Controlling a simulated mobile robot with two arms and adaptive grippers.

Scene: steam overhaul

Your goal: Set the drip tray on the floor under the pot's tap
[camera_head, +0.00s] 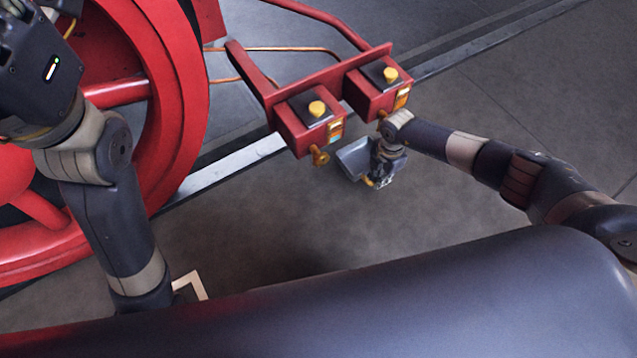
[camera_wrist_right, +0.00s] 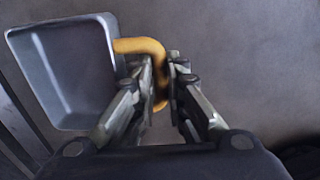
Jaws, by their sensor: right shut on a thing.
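The drip tray (camera_head: 353,157) is a shallow grey pan with a yellow bent handle. My right gripper (camera_head: 380,181) is shut on that handle, and the tray sticks out to its left. In the right wrist view the tray (camera_wrist_right: 65,75) looks empty, and the handle (camera_wrist_right: 138,45) passes between the fingers (camera_wrist_right: 164,78). I cannot tell whether the tray touches the floor. Two red pots (camera_head: 308,122) (camera_head: 378,88) have yellow knobs on top. The near pot's brass tap (camera_head: 319,156) is just left of the tray; the other tap (camera_head: 383,114) is partly hidden by my wrist. My left gripper's fingers are out of view.
A big red wheel (camera_head: 180,80) fills the left side. A pale rail (camera_head: 230,165) runs along the floor behind the tray, under the pots. Copper pipes (camera_head: 290,49) lead to the pots. Grey floor (camera_head: 260,225) in front of the pots is clear.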

